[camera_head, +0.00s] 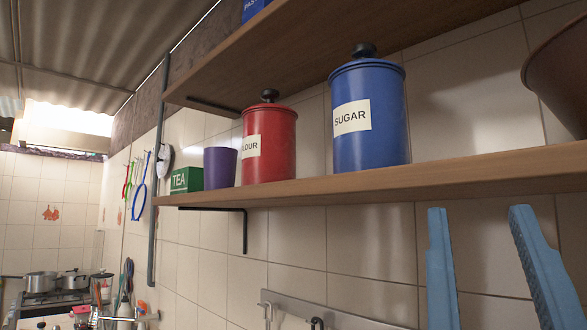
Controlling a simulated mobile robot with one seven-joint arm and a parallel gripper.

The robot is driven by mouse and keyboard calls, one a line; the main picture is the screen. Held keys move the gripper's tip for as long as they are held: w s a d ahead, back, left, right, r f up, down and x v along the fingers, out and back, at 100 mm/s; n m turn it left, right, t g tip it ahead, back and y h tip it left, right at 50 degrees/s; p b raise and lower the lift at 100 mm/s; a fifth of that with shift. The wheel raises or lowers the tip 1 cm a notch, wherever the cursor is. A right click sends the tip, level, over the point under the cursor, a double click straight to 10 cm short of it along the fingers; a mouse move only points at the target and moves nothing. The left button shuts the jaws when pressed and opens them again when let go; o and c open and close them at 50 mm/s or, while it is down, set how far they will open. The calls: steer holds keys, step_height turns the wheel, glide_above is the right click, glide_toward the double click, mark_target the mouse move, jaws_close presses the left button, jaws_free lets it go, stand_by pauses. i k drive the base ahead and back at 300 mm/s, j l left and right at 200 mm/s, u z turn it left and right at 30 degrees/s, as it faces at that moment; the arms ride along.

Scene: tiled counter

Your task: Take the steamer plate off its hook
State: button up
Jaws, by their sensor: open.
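My gripper (479,211) shows at the lower right as two blue fingers pointing up, spread apart with nothing between them. It is open, in front of the tiled wall and below the lower wooden shelf. A metal rail (345,314) with hooks (266,306) runs along the wall at the bottom edge, left of my gripper. Only the upper part of the rail and hooks is in view. I cannot make out a steamer plate in this view.
The lower shelf (370,182) holds a blue sugar canister (368,120), a red flour canister (270,145), a purple cup (220,167), a green tea box (186,180) and a brown vessel (562,75). Pots (42,282) stand far left. Utensils (140,185) hang on the wall.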

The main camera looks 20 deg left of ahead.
mark_target(163, 160)
steer(key=u, duration=1.4)
steer(key=i+j, duration=0.1)
steer(key=j, duration=0.3)
steer(key=i+j+u, duration=0.15)
steer(key=j, duration=0.2)
steer(key=i+j+u, duration=0.25)
steer(key=i+j, duration=0.15)
steer(key=i+j+u, duration=0.3)
steer(key=i, duration=0.25)
steer(key=i+j+u, duration=0.25)
steer(key=i, duration=0.25)
steer(key=i+z, duration=0.15)
steer(key=i, duration=0.35)
steer(key=i+j+z, duration=0.15)
steer(key=i, duration=0.35)
steer(key=i+j+z, duration=0.15)
steer(key=i, duration=0.35)
steer(key=i+l+z, duration=0.1)
steer(key=z, duration=0.3)
steer(key=i+z, duration=0.3)
steer(key=z, duration=0.15)
steer(key=i+j+z, duration=0.1)
steer(key=z, duration=0.3)
steer(key=i+j+z, duration=0.1)
steer(key=i+z, duration=0.15)
steer(key=z, duration=0.2)
